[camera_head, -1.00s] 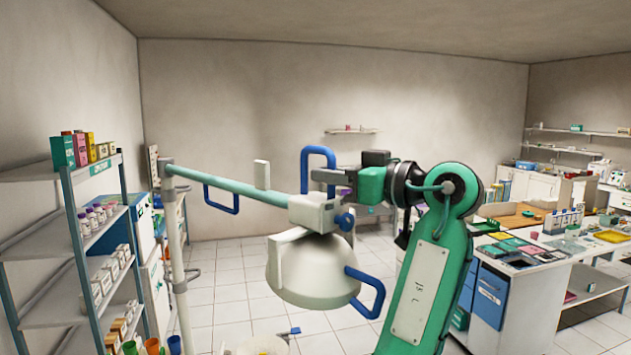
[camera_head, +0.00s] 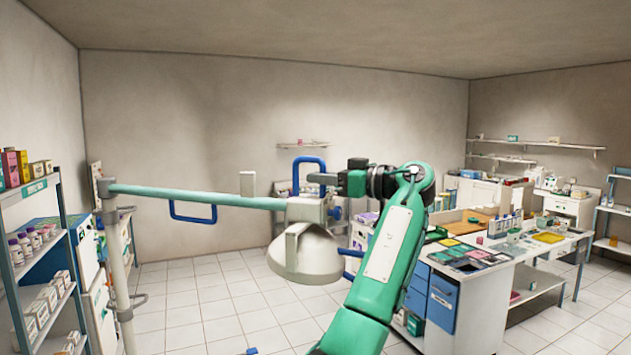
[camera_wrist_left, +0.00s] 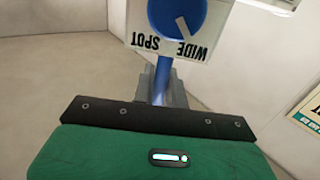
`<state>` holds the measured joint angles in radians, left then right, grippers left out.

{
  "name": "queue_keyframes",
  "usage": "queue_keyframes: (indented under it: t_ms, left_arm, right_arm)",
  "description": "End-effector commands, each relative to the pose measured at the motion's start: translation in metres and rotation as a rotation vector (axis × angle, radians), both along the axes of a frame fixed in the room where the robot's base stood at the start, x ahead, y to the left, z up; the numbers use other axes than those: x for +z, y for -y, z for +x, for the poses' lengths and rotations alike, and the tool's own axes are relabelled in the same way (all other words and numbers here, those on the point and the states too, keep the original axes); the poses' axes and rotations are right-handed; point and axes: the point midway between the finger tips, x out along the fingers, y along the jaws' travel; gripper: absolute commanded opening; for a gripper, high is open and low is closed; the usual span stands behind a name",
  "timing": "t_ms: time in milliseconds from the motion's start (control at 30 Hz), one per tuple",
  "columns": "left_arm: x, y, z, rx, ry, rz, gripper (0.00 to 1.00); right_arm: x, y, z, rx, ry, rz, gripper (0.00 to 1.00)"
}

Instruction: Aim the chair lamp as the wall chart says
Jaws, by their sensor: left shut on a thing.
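The chair lamp (camera_head: 303,259) is a white dome hanging from the end of a teal boom (camera_head: 235,200) on a white post. My left gripper (camera_head: 312,178) is shut on the upright blue loop handle (camera_head: 296,176) above the lamp head. In the left wrist view, the blue bar (camera_wrist_left: 161,82) sits between my fingers (camera_wrist_left: 162,88). Behind it is a white plate marked WIDE and SPOT with a blue dial (camera_wrist_left: 178,15). A second blue handle at the lamp's right is mostly behind my arm. A partial poster (camera_wrist_left: 307,112) shows at the right edge, its content unreadable. My right gripper is not seen.
A shelf rack (camera_head: 45,195) with boxes and bottles stands at the left. A cluttered white workbench (camera_head: 500,285) stands at the right, with more counters behind it. A small shelf (camera_head: 303,145) is on the back wall. The tiled floor below the lamp is largely clear.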

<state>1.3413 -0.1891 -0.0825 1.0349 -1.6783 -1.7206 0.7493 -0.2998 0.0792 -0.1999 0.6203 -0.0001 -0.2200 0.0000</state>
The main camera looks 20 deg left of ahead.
Motion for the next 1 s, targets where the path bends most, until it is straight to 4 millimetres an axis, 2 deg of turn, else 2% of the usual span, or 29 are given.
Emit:
queue_keyframes:
  t_ms: [167,467,500,567,600,867,1000]
  left_arm:
    - [0.002,-0.001,0.009,0.001,0.004,0.001,0.00]
    - [0.001,-0.001,0.010,0.001,0.004,-0.001,0.00]
    - [0.001,-0.001,0.010,0.001,0.004,-0.001,0.17]
    - [0.000,-0.001,0.010,0.001,0.003,-0.001,0.29]
    - [0.000,-0.001,0.010,0.001,0.003,-0.001,0.31]
    - [-0.001,0.000,0.010,0.001,0.001,-0.002,0.31]
    - [-0.003,0.009,0.010,-0.001,0.001,-0.002,0.31]
  right_arm:
    - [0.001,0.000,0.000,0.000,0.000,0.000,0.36]
    - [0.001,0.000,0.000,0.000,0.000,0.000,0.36]
    - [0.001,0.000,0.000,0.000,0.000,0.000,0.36]
    - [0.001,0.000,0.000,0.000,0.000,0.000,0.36]
    - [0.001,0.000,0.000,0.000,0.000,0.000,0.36]
    - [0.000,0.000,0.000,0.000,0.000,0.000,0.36]
    - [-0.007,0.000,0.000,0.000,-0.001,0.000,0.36]
